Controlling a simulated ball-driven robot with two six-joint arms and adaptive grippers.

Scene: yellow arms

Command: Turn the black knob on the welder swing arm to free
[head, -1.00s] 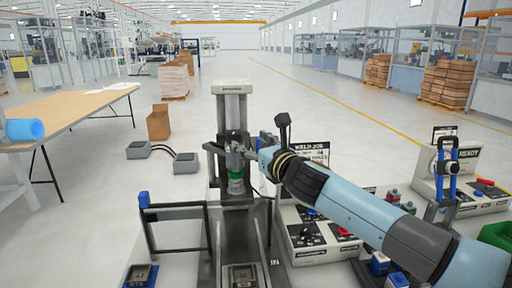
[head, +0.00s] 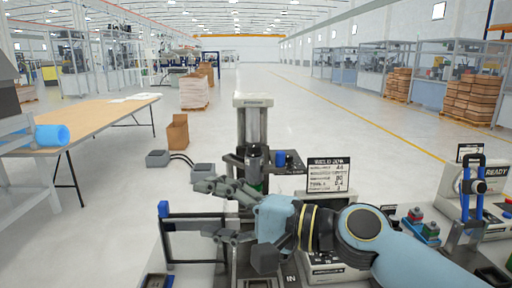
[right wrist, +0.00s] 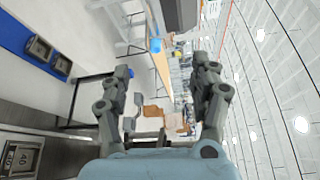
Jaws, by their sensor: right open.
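The welder stand (head: 252,118) is a grey upright column in the middle of the head view, with a dark cylindrical head low on its front. A black arm or plate (head: 296,168) reaches right from the column and carries a blue piece (head: 280,157). I cannot make out the black knob for certain. My right gripper (head: 206,208) is open and empty in front of and below the welder head, with its fingers pointing left. It hides the welder's lower part. In the right wrist view the gripper (right wrist: 163,75) has its fingers wide apart with nothing between them. My left gripper is out of view.
A weld job sign (head: 329,176) stands right of the column. A black frame with a blue-topped post (head: 164,210) stands at left. A ready panel (head: 493,178) and a blue-handled clamp (head: 478,195) are at right. A wooden table (head: 105,118) is at far left.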

